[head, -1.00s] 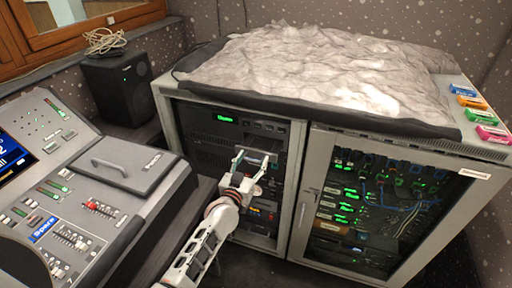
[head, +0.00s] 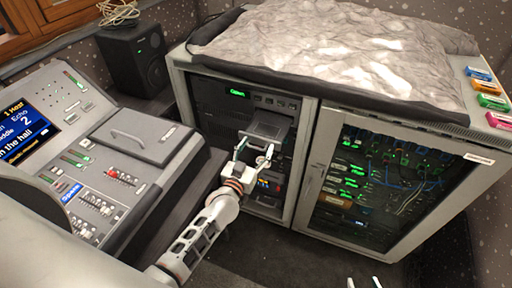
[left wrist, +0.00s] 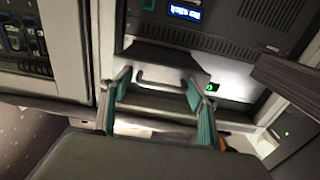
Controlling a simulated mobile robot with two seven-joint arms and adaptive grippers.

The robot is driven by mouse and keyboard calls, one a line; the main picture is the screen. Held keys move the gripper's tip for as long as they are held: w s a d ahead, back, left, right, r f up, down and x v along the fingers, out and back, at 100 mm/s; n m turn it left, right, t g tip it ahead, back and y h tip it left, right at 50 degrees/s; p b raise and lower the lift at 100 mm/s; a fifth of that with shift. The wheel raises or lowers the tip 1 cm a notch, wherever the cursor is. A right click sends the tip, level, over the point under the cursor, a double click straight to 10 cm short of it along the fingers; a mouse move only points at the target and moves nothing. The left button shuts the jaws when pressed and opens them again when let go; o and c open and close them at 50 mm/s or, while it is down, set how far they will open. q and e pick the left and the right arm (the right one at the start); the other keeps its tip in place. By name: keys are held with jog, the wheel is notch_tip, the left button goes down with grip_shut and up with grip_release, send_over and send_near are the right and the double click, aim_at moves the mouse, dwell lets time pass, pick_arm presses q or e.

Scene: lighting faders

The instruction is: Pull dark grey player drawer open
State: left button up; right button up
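The dark grey player drawer (head: 267,131) stands out from the front of the left rack bay, its flat top visible. In the left wrist view its grey front (left wrist: 160,56) carries a bar handle (left wrist: 165,74). My left gripper (head: 254,148) is just in front of the drawer. In the left wrist view the left gripper's fingers (left wrist: 160,92) are spread wide, one on each side of the handle, with nothing held between them. Two fingertips of my right gripper (head: 363,283) show apart at the bottom edge of the head view, empty.
The grey rack cabinet (head: 306,165) has a glazed right door (head: 385,185), shut. A lighting console (head: 150,170) stands at the left, close to my left arm. A black speaker (head: 133,60) is behind it. Dark floor is clear before the rack.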

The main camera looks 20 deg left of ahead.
pick_arm(q)
jog(key=shift+s, duration=0.1)
jog(key=s, duration=1.2)
jog(key=shift+a, duration=0.2)
jog(key=shift+w, duration=0.1)
jog(key=s+d+f+m+g+h, duration=0.1)
jog(key=s+f+m+g, duration=0.1)
jog(key=s+f, duration=0.4)
jog(key=s+d+f+m+g+h, duration=0.1)
jog(key=s+f+g, duration=0.4)
jog(key=s, duration=0.6)
jog(key=shift+s+d+f+m, duration=0.15)
jog(key=shift+d+f+m, duration=0.3)
jog(key=shift+d, duration=0.25)
